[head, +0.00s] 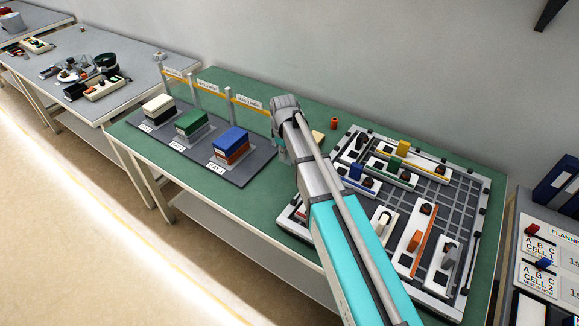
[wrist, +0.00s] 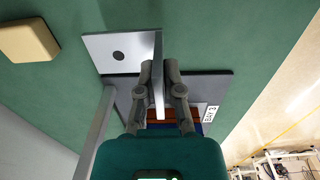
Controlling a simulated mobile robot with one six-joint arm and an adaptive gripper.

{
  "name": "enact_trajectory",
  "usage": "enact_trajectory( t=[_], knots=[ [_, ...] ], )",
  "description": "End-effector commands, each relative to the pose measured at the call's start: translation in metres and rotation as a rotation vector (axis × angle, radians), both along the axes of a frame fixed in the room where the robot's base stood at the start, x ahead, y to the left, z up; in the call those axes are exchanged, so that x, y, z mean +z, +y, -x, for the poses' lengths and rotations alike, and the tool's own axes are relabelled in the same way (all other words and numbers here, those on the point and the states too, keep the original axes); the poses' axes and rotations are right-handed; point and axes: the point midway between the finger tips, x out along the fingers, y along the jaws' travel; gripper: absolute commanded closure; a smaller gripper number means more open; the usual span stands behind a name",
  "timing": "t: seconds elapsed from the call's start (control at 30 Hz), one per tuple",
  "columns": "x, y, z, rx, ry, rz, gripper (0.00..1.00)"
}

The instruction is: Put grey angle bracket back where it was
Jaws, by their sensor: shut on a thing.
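The grey angle bracket (wrist: 120,50) shows in the wrist view. One flat face with a dark round hole turns toward the camera, and its other leg stands edge-on between my fingers. My gripper (wrist: 160,75) is shut on that upright leg. In the head view my gripper (head: 281,152) is over the green bench, between the dark bay mat and the white fixture board; the bracket cannot be made out there. The height of the bracket above the bench is hard to tell.
The dark bay mat (head: 236,178) with blue, green and white-topped stacks lies left of my gripper. The white fixture board (head: 484,190), with coloured parts and grey grid cells, lies right, partly hidden by my arm. A yellow block (wrist: 28,40) and orange cylinder (head: 333,123) stand nearby.

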Motion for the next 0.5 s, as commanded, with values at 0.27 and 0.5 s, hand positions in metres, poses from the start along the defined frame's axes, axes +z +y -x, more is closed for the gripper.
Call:
enact_trajectory(
  t=[0.27,0.5],
  knots=[
    [-0.027,-0.009,-0.019,-0.001,0.0,0.0,1.0],
    [-0.031,-0.012,-0.023,-0.001,0.0,0.0,1.0]
  ],
)
